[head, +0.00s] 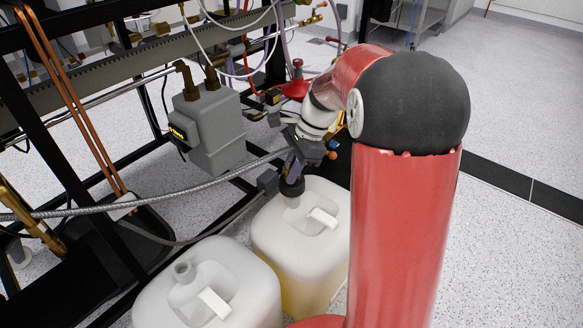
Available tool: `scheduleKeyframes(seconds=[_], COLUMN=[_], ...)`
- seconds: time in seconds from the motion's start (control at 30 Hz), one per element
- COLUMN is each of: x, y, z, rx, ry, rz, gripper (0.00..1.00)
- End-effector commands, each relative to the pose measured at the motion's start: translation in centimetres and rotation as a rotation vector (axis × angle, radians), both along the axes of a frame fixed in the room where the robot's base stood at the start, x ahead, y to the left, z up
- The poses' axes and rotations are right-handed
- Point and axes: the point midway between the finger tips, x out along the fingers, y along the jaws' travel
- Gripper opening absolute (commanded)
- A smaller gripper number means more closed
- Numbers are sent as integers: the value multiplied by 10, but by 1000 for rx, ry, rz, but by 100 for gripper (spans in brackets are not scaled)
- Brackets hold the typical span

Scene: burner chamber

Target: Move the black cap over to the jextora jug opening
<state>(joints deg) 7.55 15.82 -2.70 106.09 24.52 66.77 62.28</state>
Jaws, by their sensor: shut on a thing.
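My gripper (293,170) is at the end of my red arm, pointing down over the far white jug (310,236). It is shut on the black cap (291,187), which sits right at that jug's neck opening. I cannot tell whether the cap touches the neck or is just above it. The far jug holds a yellowish liquid. A second white jug (236,276) stands nearer, on the left, with its neck opening (183,270) uncovered. No label is readable, so I cannot tell which one is the jextora jug.
A grey box-shaped device (208,130) on pipes stands left of my gripper. A braided metal hose (150,193) runs across behind the jugs. The black frame (70,165) with copper pipes fills the left. Open speckled floor (530,100) lies to the right.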

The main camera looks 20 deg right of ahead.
Motion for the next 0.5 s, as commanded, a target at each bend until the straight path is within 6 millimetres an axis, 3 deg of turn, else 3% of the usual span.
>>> scheduleKeyframes(seconds=[0.5], x=[0], y=[0], z=[-16], rx=[0], ry=[0], rz=[-1], gripper=[0])
